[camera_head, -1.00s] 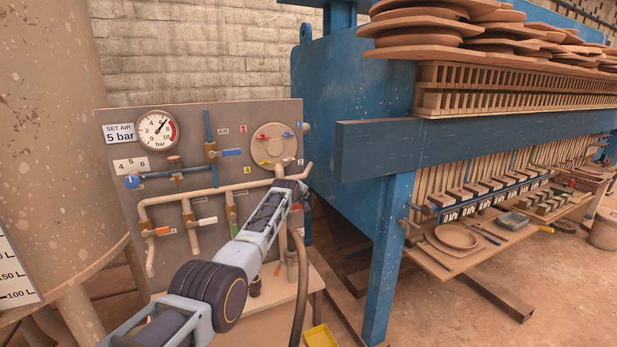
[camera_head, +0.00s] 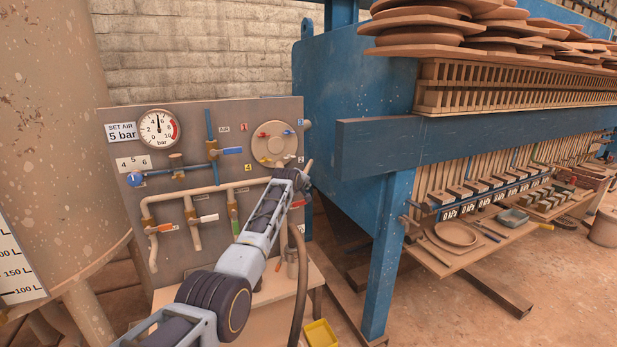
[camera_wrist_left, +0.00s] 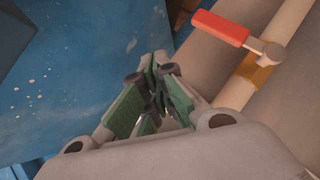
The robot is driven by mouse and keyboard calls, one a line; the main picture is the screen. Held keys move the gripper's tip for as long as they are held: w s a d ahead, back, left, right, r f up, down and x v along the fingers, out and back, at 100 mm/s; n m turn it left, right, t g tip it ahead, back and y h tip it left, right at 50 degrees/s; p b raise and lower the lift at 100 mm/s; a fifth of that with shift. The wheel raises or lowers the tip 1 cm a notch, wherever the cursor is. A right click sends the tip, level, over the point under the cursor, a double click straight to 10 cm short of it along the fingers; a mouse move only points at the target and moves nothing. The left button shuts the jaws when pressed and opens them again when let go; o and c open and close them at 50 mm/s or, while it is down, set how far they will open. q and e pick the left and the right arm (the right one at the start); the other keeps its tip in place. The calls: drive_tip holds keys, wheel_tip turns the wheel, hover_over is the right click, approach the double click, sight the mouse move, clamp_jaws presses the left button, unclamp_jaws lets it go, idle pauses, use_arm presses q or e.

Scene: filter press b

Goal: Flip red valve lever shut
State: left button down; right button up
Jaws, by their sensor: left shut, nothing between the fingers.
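A red lever (camera_wrist_left: 220,28) shows at the top right of the left wrist view, on a brass valve body (camera_wrist_left: 253,70) set in a pale pipe. It lies across the pipe. A small red part (camera_head: 298,204) shows at the panel's right edge in the head view, partly behind my arm; I cannot tell if it is the same lever. My left gripper (camera_wrist_left: 152,95) is shut and empty, with green pads together. It is apart from the red lever, below and left of it in the wrist view. In the head view my left wrist hides the fingers.
The grey panel (camera_head: 120,200) carries pipes, a pressure gauge (camera_head: 158,129), a blue lever (camera_head: 231,151), an orange lever (camera_head: 162,228) and a round plate (camera_head: 274,150) with coloured handles. The blue press frame (camera_head: 392,250) stands to the right. A hose (camera_head: 299,290) hangs beside my arm.

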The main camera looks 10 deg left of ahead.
use_arm(q)
drive_tip(key=s+d+r+b, duration=0.1)
drive_tip(key=s+d+r, duration=0.1)
drive_tip(key=s+r, duration=0.2)
drive_tip(key=shift+s+d+r, duration=0.3)
drive_tip(key=shift+d+r, duration=0.05)
drive_tip(key=shift+r, duration=0.35)
drive_tip(key=shift+f, duration=0.1)
idle(0.5)
